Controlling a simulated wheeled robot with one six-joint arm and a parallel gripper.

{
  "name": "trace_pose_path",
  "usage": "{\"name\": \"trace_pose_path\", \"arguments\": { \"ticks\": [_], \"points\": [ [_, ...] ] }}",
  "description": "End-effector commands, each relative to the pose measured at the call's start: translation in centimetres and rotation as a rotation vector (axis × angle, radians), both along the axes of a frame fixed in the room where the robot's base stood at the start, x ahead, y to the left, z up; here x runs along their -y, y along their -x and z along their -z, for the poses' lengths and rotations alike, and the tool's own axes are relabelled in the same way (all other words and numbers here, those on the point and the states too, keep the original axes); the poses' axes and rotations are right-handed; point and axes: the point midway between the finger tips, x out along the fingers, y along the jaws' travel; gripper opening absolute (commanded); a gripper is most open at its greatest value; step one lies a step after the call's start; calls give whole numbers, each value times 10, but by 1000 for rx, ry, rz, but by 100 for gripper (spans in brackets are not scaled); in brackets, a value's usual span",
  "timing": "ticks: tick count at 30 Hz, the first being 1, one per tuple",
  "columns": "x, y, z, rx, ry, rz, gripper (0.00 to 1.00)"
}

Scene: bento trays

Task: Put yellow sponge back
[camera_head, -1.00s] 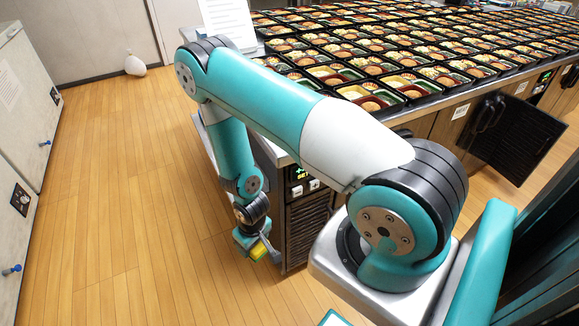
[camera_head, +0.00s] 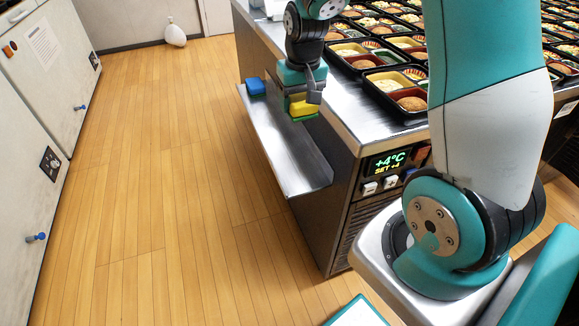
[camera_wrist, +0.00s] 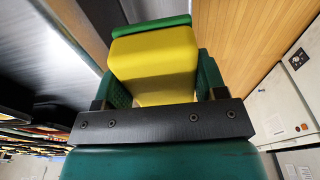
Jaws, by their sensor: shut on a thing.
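The yellow sponge (camera_head: 303,110) has a green layer on one face and is held in my gripper (camera_head: 302,98). In the wrist view the yellow sponge (camera_wrist: 155,62) fills the space between the fingers of my gripper (camera_wrist: 163,80), with its green layer at the far end. In the head view the gripper is over or beside a narrow metal side shelf (camera_head: 290,150) on the counter's left side. I cannot tell whether the sponge touches the shelf. A blue sponge (camera_head: 256,86) lies on the shelf's far end, left of my gripper.
Black bento trays (camera_head: 398,92) cover the counter top to the right. The counter front has a green temperature display (camera_head: 388,162) and switches. The wooden floor (camera_head: 170,180) at left is clear up to the pale cabinets (camera_head: 45,100). A white bag (camera_head: 175,34) sits by the back wall.

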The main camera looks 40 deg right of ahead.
Motion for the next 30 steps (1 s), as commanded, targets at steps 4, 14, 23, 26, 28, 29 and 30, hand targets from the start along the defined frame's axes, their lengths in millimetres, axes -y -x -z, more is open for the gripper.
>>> {"name": "trace_pose_path", "arguments": {
  "ticks": [4,14,23,26,28,29,30],
  "points": [
    [3,3,15,-7,-2,9,39],
    [4,4,108,-9,-3,10,39],
    [3,3,156,-3,-1,7,39],
    [2,2,162,-2,0,6,39],
    [2,3,170,-3,-1,6,39],
    [2,3,175,-4,-1,6,39],
    [2,3,181,-4,-1,6,39]
  ]
}}
